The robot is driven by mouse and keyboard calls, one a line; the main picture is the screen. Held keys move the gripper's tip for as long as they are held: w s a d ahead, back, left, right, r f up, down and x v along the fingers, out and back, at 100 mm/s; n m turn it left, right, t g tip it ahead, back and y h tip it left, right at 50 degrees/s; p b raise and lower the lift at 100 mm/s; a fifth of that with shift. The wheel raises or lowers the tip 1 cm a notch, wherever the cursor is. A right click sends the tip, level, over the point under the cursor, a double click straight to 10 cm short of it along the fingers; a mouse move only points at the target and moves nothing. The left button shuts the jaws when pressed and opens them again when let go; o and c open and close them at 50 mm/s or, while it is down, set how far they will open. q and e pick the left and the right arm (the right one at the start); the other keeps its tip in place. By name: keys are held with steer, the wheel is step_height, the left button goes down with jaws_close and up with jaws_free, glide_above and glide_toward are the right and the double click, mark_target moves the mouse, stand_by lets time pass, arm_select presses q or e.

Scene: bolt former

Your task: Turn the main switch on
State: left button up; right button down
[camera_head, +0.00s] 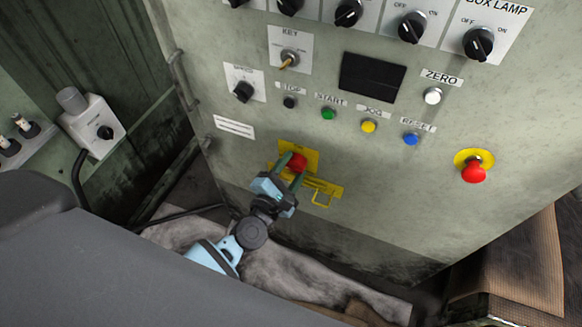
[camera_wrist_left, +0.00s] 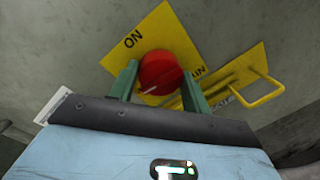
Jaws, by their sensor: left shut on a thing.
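The main switch is a red round knob (camera_head: 297,162) on a yellow plate (camera_head: 311,154), low on the front of the grey-green cabinet. In the left wrist view the red knob (camera_wrist_left: 160,73) shows a pale pointer mark at its lower left, and the plate (camera_wrist_left: 150,35) reads ON at its upper left. My left gripper (camera_head: 290,161) is shut on the red knob, with one green finger on each side of it. It also shows in the left wrist view (camera_wrist_left: 159,82). My right gripper is not in view.
A yellow hasp with a loop (camera_head: 322,198) sticks out just right of and below the knob. A red emergency button (camera_head: 474,172) is further right. Above are a blue button (camera_head: 411,139), other buttons and a key switch (camera_head: 289,58). A grey switch box (camera_head: 94,125) stands at left.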

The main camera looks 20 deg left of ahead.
arm_select(q)
steer(key=shift+r+m+p, duration=0.2)
steer(key=shift+m+p, duration=0.3)
steer(key=shift+m, duration=0.2)
steer(key=shift+m+p, duration=0.6)
steer(key=shift+m, duration=0.3)
steer(key=m+p, duration=0.1)
steer(key=m, duration=0.1)
steer(key=shift+d+m, duration=0.1)
steer(key=shift+m, duration=0.2)
steer(key=m+y+p, duration=0.1)
steer(key=m+p, duration=0.2)
steer(key=m, duration=0.2)
steer(key=shift+m+g, duration=0.3)
steer(key=shift+m, duration=0.1)
steer(key=shift+m+y+p, duration=0.3)
steer(key=shift+m+p, duration=0.15)
steer(key=shift+m, duration=0.55)
steer(key=shift+d+f+m, duration=0.1)
steer(key=shift+m, duration=0.8)
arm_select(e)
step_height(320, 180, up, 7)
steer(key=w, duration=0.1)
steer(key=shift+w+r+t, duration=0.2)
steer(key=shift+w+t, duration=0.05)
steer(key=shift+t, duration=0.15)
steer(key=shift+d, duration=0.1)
